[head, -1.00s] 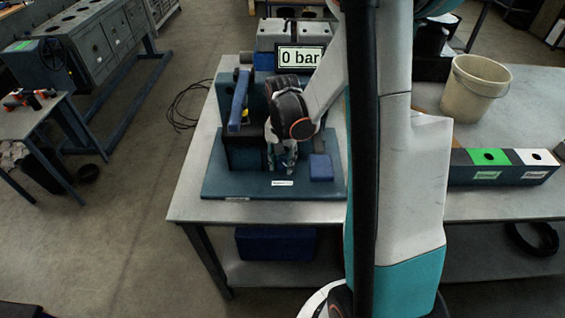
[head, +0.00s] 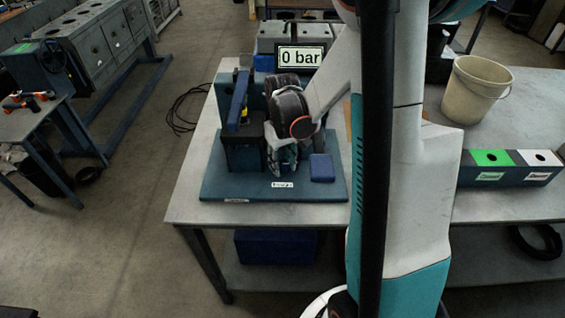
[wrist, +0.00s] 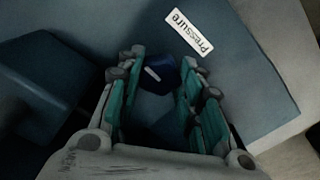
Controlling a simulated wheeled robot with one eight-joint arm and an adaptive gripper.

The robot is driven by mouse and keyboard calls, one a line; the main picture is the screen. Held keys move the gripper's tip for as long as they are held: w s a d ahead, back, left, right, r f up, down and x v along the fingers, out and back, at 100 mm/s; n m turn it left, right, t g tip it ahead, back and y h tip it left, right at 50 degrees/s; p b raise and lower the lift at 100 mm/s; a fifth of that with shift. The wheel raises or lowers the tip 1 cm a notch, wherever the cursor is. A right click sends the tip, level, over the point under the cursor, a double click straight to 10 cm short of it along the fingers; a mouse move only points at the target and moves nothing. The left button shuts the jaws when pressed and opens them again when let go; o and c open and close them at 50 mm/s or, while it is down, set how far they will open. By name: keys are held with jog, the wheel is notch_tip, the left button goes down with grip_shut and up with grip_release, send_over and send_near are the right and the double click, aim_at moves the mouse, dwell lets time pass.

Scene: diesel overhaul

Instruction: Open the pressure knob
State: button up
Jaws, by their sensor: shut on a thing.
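The pressure knob (wrist: 158,72) is a dark blue knob with a white mark on top. In the wrist view it sits between the fingertips of my gripper (wrist: 154,76), which is shut on it. A white label reading "Pressure" (wrist: 188,31) lies on the base plate just beyond the knob. In the head view my gripper (head: 284,164) points down at the blue base plate (head: 235,188), behind its front label, and its fingers hide the knob. The display (head: 300,57) behind reads 0 bar.
A dark test stand with a blue lever (head: 238,100) stands left of my gripper. A low blue block (head: 321,167) is close on its right. A beige bucket (head: 474,90) and a box with green and white sections (head: 505,168) are on the table's right side.

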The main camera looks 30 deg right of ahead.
aim_at(282, 164)
jog(key=shift+n, duration=0.5)
jog(key=o, duration=1.1)
jog(key=shift+c, duration=0.2)
jog(key=shift+w+r, duration=0.2)
jog(key=shift+r, duration=0.4)
notch_tip(282, 164, up, 11)
jog(key=shift+s, duration=0.2)
